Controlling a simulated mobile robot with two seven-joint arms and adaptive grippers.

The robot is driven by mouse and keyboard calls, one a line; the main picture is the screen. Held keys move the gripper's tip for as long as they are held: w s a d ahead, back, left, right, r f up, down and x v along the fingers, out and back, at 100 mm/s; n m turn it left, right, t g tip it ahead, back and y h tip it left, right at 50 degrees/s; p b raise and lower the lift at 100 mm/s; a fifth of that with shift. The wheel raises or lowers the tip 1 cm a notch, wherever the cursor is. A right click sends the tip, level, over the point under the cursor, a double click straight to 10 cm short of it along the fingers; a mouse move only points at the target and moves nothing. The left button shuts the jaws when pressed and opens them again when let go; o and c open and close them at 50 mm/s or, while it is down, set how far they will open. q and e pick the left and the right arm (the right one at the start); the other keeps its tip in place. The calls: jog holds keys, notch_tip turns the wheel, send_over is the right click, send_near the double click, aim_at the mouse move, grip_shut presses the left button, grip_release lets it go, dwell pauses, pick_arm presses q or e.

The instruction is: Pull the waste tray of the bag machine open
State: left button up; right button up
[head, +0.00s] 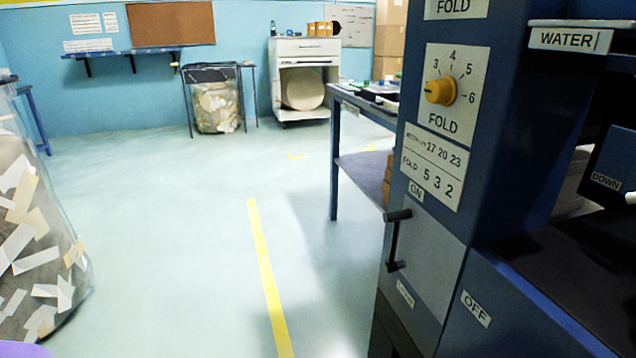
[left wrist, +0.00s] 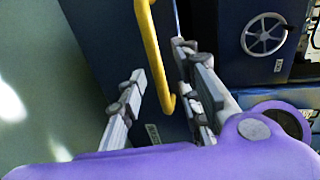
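In the left wrist view a yellow bar handle (left wrist: 152,50) stands on a dark blue front (left wrist: 105,45) of the machine. A small label near its lower end is too small to read. I cannot tell for sure that this front is the waste tray. My left gripper (left wrist: 160,65) is open, with one finger on each side of the handle; I cannot tell whether they touch it. In the head view the bag machine (head: 520,120) fills the right side, and the yellow handle does not show there. My right gripper is in neither view.
The machine carries a yellow fold knob (head: 440,91) and a black handle (head: 397,240) on a grey panel. A clear bag of paper scraps (head: 35,240) stands at the left. A blue table (head: 333,150) stands behind the machine. The floor between, with a yellow line (head: 265,270), is clear.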

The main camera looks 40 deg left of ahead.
pick_arm(q)
jog(key=v, duration=0.6)
jog(key=shift+s+a, duration=0.2)
jog(key=shift+s, duration=0.15)
